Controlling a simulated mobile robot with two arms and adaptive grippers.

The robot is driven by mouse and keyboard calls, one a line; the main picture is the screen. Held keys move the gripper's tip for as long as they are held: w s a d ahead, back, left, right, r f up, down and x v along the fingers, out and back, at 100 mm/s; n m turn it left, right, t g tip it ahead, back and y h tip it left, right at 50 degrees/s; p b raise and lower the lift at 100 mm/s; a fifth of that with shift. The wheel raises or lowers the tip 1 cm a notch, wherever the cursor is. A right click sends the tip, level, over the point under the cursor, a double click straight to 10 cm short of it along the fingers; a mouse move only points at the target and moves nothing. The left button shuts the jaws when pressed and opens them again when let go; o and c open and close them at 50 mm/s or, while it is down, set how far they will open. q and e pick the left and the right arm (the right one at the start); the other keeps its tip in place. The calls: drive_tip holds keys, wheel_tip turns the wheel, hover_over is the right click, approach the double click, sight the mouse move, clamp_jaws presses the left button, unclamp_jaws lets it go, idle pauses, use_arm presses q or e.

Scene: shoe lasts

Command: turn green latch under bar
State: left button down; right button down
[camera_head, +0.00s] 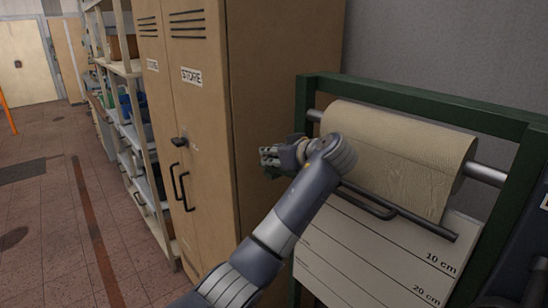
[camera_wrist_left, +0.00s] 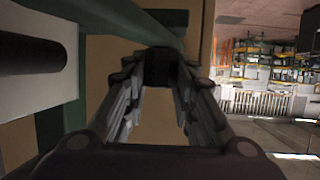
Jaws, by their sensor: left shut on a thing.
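The green latch (camera_head: 272,173) shows as a small green piece at the left side of the green frame, mostly hidden by my left gripper (camera_head: 270,156). My left gripper is shut on it. In the left wrist view, the fingers (camera_wrist_left: 160,75) close at a dark end, with a green strip (camera_wrist_left: 115,12) running up to it. The dark bar (camera_head: 400,213) crosses below the paper roll, right of the gripper. A dark round bar end (camera_wrist_left: 30,53) shows at the left of the left wrist view. My right gripper is out of view.
A brown paper roll (camera_head: 405,150) hangs on a steel rod in the green frame (camera_head: 420,103), above a white board (camera_head: 340,250) with centimetre marks. A tan store cabinet (camera_head: 285,60) stands close on the left. Shelves (camera_head: 125,130) and open tiled floor lie beyond it.

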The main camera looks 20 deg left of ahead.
use_arm(q)
drive_tip(key=shift+d+n+g+y, duration=0.1)
drive_tip(key=shift+n+g+y, duration=0.3)
drive_tip(key=shift+n+g, duration=0.2)
drive_tip(key=shift+r, duration=0.1)
drive_tip(key=shift+n, duration=0.3)
drive_tip(key=c, duration=1.3)
unclamp_jaws()
wheel_tip(320, 180, up, 10)
drive_tip(key=shift+f, duration=0.1)
